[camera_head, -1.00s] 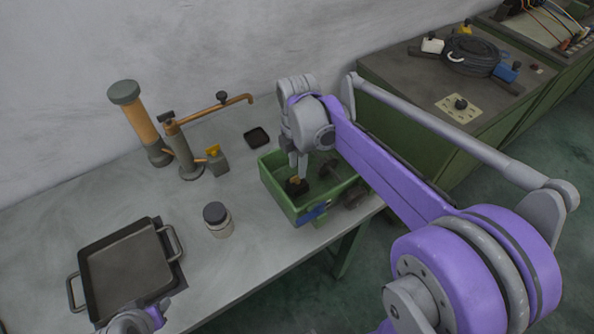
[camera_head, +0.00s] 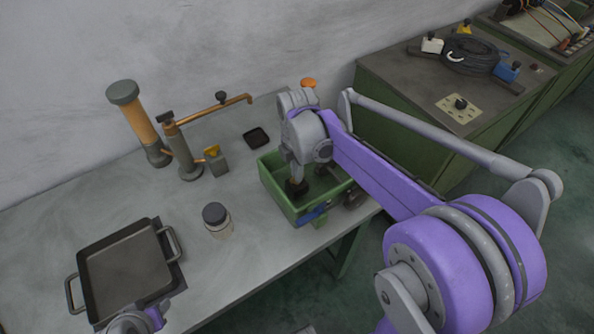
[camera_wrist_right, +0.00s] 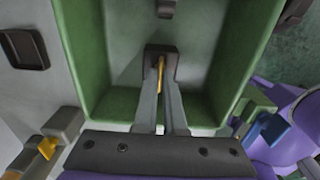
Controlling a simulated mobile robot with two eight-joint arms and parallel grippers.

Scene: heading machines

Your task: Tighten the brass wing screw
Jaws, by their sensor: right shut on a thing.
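The brass wing screw (camera_wrist_right: 160,76) stands on a dark block (camera_wrist_right: 160,58) inside a green open box (camera_wrist_right: 118,104). In the head view the green box (camera_head: 283,202) sits at the table's right end. My right gripper (camera_wrist_right: 161,92) reaches down into the box, and its two fingers are closed on the screw, one on each side. In the head view my right gripper (camera_head: 297,180) hides most of the screw. My left gripper (camera_head: 132,322) shows only partly at the bottom left edge, and its fingers cannot be made out.
A dark square pan (camera_head: 125,268) lies at the table's left, with a lidded jar (camera_head: 217,220) to its right. A burner-like brass and grey device (camera_head: 180,150) stands at the back. A small dark tray (camera_head: 256,137) lies behind the box. Blue and dark parts sit on the box's front side.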

